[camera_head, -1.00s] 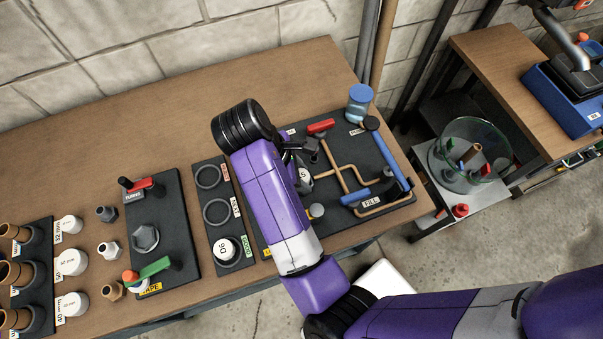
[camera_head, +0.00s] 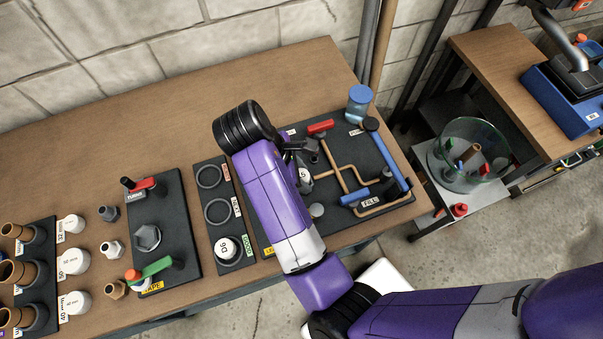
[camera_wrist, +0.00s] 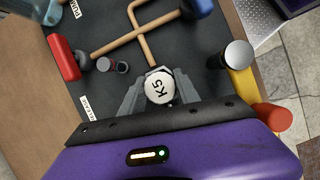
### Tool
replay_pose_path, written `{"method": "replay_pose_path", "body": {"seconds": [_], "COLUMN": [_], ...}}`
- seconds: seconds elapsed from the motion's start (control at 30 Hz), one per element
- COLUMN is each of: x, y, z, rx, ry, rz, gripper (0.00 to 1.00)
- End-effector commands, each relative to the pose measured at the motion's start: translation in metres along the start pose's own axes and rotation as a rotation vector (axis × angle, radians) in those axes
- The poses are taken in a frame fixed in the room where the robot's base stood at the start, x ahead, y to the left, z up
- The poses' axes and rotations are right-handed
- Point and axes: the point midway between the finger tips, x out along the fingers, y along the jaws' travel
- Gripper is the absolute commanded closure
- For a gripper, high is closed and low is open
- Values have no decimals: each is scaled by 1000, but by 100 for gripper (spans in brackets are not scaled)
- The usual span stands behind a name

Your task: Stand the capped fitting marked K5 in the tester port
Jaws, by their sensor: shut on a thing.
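The capped fitting marked K5 (camera_wrist: 161,86) has a white cap with black lettering that faces the wrist camera. My gripper (camera_wrist: 160,92) is shut on it, with a grey finger on each side. In the head view the fitting's white cap (camera_head: 305,175) shows only in part beside my purple wrist. The gripper and fitting are over the dark tester board (camera_head: 345,218), which carries copper pipes, a red handle (camera_head: 320,127) and blue handles. The fitting's lower end and the port beneath it are hidden, so I cannot tell whether it is seated.
A rack with round rings (camera_head: 217,211) stands left of the tester, with a fitting marked 90 (camera_head: 226,249) in its front place. A clear blue cylinder (camera_head: 359,104) rises at the tester's back corner. A glass bowl (camera_head: 470,155) stands on a low stand to the right.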

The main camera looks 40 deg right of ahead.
Motion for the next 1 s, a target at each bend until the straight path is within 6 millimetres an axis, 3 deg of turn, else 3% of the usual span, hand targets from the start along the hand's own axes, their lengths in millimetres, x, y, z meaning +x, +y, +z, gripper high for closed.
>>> {"method": "replay_pose_path", "body": {"seconds": [0.13,0.17,0.3,0.5,0.6,1.0], "x": [0,0,0,0,0,-4], "y": [0,0,0,0,0,0], "z": [0,0,0,0,0,2], "rx": [0,0,0,0,0,0], "ry": [0,0,0,0,-1,0], "rz": [0,0,0,0,0,0], "gripper": [100,60,37,37,19,19]}}
